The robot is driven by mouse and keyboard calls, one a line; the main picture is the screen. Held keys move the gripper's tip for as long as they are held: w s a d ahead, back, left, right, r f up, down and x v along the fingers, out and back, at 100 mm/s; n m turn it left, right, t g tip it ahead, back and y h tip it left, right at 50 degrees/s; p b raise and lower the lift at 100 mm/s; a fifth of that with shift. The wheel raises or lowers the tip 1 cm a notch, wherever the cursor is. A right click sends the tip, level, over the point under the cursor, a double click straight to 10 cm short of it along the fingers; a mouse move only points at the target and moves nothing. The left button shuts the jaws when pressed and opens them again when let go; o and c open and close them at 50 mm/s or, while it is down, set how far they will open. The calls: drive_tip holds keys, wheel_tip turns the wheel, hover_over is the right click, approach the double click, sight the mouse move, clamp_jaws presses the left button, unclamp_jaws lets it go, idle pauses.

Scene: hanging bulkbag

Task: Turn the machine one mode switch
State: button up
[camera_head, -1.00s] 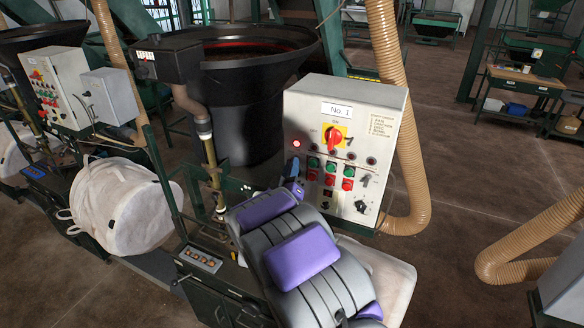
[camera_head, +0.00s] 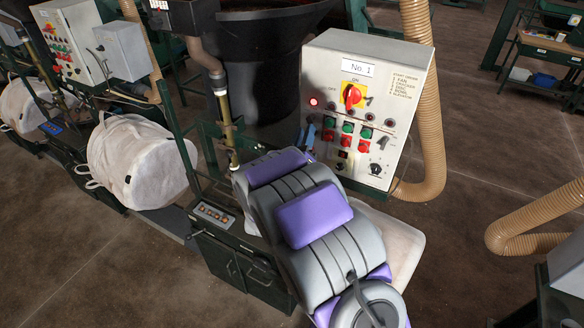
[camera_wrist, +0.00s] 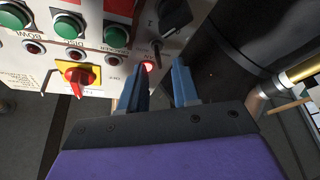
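The grey No. 1 control panel (camera_head: 335,75) stands right of centre in the head view. It carries a red rotary switch (camera_head: 352,96) on a yellow plate, which also shows in the wrist view (camera_wrist: 76,76). A black knob (camera_wrist: 174,14) and a black lever switch (camera_wrist: 156,48) are on the panel near my fingers. Another black switch (camera_head: 376,169) is at the panel's lower right. I cannot tell which one is the mode switch. My gripper (camera_wrist: 158,78) has its two blue fingers apart and empty, in front of the panel's left side by a lit red lamp (camera_wrist: 148,65).
Green buttons (camera_head: 347,127) and red buttons (camera_head: 362,146) fill the panel's middle. A tan ribbed hose (camera_head: 430,120) runs behind its right side. A large black bowl machine (camera_head: 265,80) stands to the left. A white bulk bag (camera_head: 140,160) is further left. Open floor lies at right.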

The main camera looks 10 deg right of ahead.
drive_tip(key=v, duration=1.4)
drive_tip(key=shift+a, duration=0.3)
drive_tip(key=shift+w+f, duration=0.1)
drive_tip(key=shift+w, duration=0.05)
wheel_tip(320, 180, down, 8)
drive_tip(key=w+m+g+y+b, duration=0.3)
drive_tip(key=g+y+b, duration=0.2)
drive_tip(key=g, duration=0.1)
drive_tip(key=s+a+f+g+y+b, duration=0.4)
drive_tip(key=s+g+y, duration=0.1)
drive_tip(key=s, duration=0.2)
drive_tip(key=s+d+f+g+b, duration=0.1)
drive_tip(key=s+d+g+b, duration=0.2)
drive_tip(key=s, duration=1.4)
drive_tip(key=s+d+n+g+h+b, duration=0.1)
drive_tip(key=s+d+g+b, duration=0.3)
drive_tip(key=s, duration=1.3)
drive_tip(key=d+g, duration=0.3)
drive_tip(key=d, duration=0.1)
drive_tip(key=shift+f+g, duration=0.4)
